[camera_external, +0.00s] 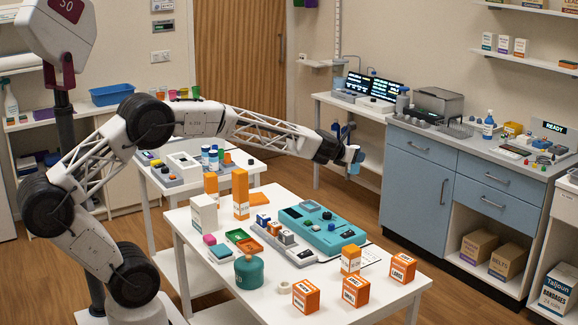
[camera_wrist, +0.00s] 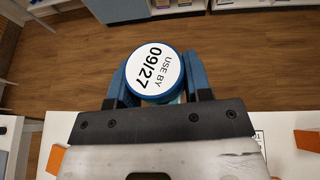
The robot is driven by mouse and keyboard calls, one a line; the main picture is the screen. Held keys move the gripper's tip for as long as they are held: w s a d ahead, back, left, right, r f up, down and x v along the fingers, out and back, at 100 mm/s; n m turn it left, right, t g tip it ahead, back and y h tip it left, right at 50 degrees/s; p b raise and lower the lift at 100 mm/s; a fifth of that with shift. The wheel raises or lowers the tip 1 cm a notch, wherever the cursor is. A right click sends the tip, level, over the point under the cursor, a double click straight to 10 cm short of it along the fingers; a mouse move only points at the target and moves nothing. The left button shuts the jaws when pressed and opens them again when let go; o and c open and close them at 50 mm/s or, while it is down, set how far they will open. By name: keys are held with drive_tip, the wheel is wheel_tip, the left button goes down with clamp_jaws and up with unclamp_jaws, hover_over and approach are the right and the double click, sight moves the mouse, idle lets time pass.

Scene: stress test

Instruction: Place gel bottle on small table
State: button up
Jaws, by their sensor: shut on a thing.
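My gripper (camera_external: 350,150) is shut on a small round bottle (camera_external: 355,162), seemingly the gel bottle, out past the far right side of the front white table (camera_external: 192,222). In the wrist view, the bottle's round white top (camera_wrist: 156,72) reads "USE BY 09/27" and has a blue rim. Blue fingers (camera_wrist: 160,85) stand on both sides of it, with wooden floor beyond. Its side label is too small to read. A smaller white table (camera_external: 178,193) stands behind the front table at left, with several small bottles (camera_external: 205,155) on it.
The front table holds orange boxes (camera_external: 305,295), a teal device (camera_external: 322,230) and a green jar (camera_external: 249,273). A blue-fronted counter (camera_external: 420,170) at right carries a blue bottle (camera_external: 488,125) and instruments. A shelf table with screens (camera_external: 375,88) stands behind my gripper.

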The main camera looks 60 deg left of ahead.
drive_tip(key=w+a+r+n+g+y, duration=0.1)
drive_tip(key=a+n+g+y, duration=0.3)
drive_tip(key=a, duration=1.5)
drive_tip(key=w+a+r+n+g+y, duration=0.15)
drive_tip(key=a+n+y, duration=0.4)
drive_tip(key=a, duration=1.45)
drive_tip(key=s+a+f+n+g+y, duration=0.1)
drive_tip(key=s+a+f+n+g, duration=0.1)
drive_tip(key=a, duration=0.8)
drive_tip(key=s+a+f+n+g+y, duration=0.1)
drive_tip(key=s+a+f+n+g, duration=0.1)
drive_tip(key=s+a, duration=0.4)
drive_tip(key=s+a+f+n+g+y, duration=0.1)
drive_tip(key=s+a+f+n+g, duration=0.2)
drive_tip(key=a, duration=1.2)
drive_tip(key=shift+s+a+n+g, duration=0.2)
drive_tip(key=shift+s+n+g, duration=0.55)
drive_tip(key=shift+s+g, duration=0.3)
wheel_tip(320, 180, down, 6)
drive_tip(key=shift+f, duration=0.2)
drive_tip(key=shift+f, duration=1.75)
